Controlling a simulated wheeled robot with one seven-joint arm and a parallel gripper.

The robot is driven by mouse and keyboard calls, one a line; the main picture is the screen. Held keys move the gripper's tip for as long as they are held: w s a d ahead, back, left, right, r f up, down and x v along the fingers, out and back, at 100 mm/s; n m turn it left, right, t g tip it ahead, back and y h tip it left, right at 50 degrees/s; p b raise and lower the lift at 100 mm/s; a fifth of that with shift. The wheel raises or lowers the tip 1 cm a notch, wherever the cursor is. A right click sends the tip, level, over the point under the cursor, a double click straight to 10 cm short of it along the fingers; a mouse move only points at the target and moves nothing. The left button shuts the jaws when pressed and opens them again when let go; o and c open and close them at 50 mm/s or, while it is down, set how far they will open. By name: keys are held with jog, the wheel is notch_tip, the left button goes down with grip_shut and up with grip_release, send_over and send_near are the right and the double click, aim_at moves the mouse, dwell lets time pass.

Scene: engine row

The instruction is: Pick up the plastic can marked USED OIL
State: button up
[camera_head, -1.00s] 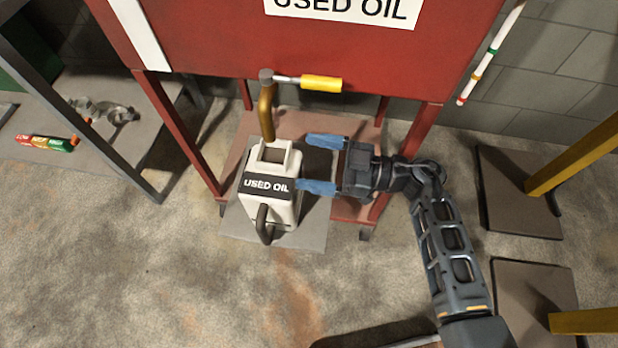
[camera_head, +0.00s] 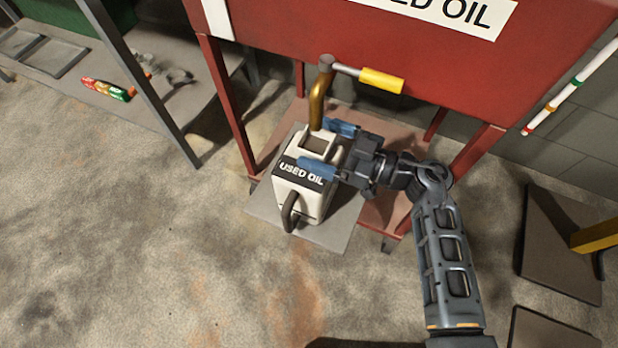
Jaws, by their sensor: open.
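The plastic can (camera_head: 313,201) is off-white, with a black USED OIL label (camera_head: 304,172) and a dark handle (camera_head: 290,211) at its front. It stands upright on a grey plate under the red tank, its open top below the brass spout (camera_head: 318,100). My gripper (camera_head: 330,148) is open at the can's upper right. One blue fingertip overlaps the label's right part; the other is behind, beside the can's top near the spout. I cannot tell whether either finger touches the can.
The red tank (camera_head: 300,30) on legs stands over the can; its yellow-handled tap (camera_head: 382,80) is just above my gripper. The grey plate (camera_head: 325,237) lies beneath. A grey shelf (camera_head: 140,110) is at left. The floor in front is clear.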

jog(key=shift+c, duration=0.3)
grip_shut()
dwell(0.6)
jog(key=shift+r, duration=0.1)
